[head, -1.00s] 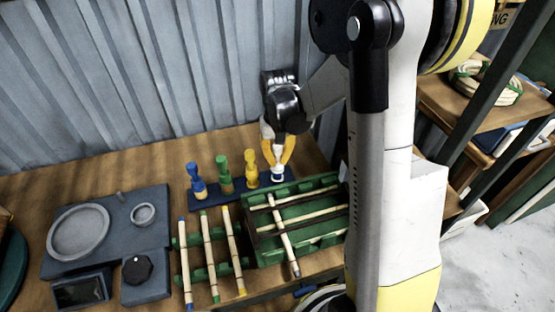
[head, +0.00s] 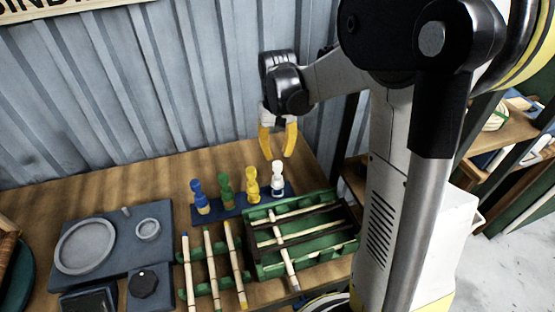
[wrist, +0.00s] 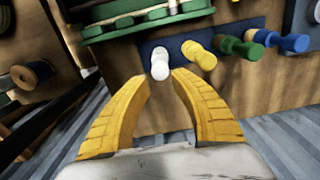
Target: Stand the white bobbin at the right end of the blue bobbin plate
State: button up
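The white bobbin (head: 278,178) stands upright at the right end of the blue bobbin plate (head: 236,209). The yellow bobbin (head: 251,184), green bobbin (head: 225,188) and blue bobbin (head: 199,197) stand in a row to its left on the same plate. My gripper (head: 276,157) has yellow fingers spread apart and empty, above and clear of the white bobbin. In the wrist view the white bobbin (wrist: 160,65) shows beyond the gap between the open fingers, at the plate's end (wrist: 145,50).
A green rack (head: 330,195) with pale rods stands in front of the plate's right end. Several rods (head: 209,262) lie on green supports left of it. A grey station (head: 105,245) with round dishes is at the left. The corrugated wall (head: 150,90) is close behind.

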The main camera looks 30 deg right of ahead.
jog(key=shift+r, duration=0.9)
jog(key=s+a+r+n+t, duration=0.1)
jog(key=s+a+r+t, duration=0.2)
jog(key=s, duration=0.4)
jog(key=s+a+r+n+t, duration=0.1)
jog(key=s+a+r+t, duration=0.3)
jog(key=s+a, duration=0.3)
jog(key=shift+s+r+n, duration=0.3)
jog(key=shift+s+r, duration=0.2)
jog(key=shift+r, duration=0.05)
jog(key=shift+f, duration=0.2)
